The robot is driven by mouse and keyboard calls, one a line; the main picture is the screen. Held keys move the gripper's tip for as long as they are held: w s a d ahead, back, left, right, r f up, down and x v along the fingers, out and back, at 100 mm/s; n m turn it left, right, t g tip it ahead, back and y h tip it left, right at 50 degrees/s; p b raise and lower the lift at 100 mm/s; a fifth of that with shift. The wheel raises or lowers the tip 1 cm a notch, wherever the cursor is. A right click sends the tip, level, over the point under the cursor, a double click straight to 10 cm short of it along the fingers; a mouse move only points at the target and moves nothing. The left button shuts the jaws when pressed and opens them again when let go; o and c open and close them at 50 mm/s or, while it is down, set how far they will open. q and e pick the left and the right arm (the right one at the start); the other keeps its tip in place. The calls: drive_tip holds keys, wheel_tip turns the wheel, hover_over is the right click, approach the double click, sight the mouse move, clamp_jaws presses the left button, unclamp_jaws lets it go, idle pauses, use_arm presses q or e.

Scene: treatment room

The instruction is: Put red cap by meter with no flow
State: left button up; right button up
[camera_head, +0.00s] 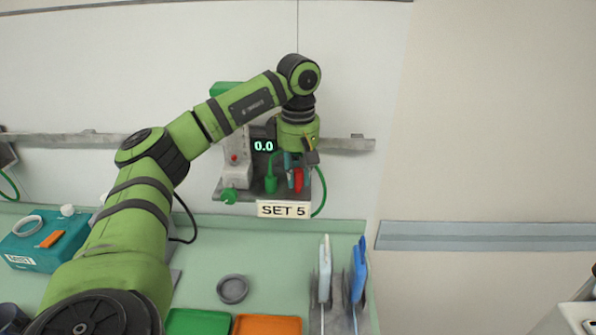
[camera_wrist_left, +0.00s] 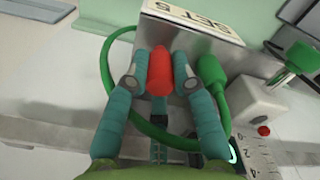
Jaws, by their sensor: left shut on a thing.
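The red cap (camera_head: 299,180) is between the fingers of my left gripper (camera_head: 294,176), which points down at the small wall shelf. In the left wrist view the red cap (camera_wrist_left: 160,72) sits between both teal fingertips of the left gripper (camera_wrist_left: 157,78), shut on it. The meter (camera_head: 263,146) on this shelf reads 0.0. The shelf's sign (camera_head: 283,209) says SET 5. The cap is over the shelf, close to its front; I cannot tell if it touches the surface. My right gripper is not in view.
A green bottle-shaped part (camera_head: 271,184) and a green tube (camera_head: 321,190) are close beside the gripper. A green knob (camera_head: 229,196) sticks out at the shelf's left.

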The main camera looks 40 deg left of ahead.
use_arm(q)
drive_tip(key=shift+f+b, duration=0.45)
drive_tip(key=shift+f, duration=0.45)
idle(0.3)
idle(0.7)
drive_tip(key=o, duration=1)
wheel_tip(320, 180, up, 7)
drive_tip(key=p, duration=0.6)
drive_tip(key=shift+p, duration=0.4)
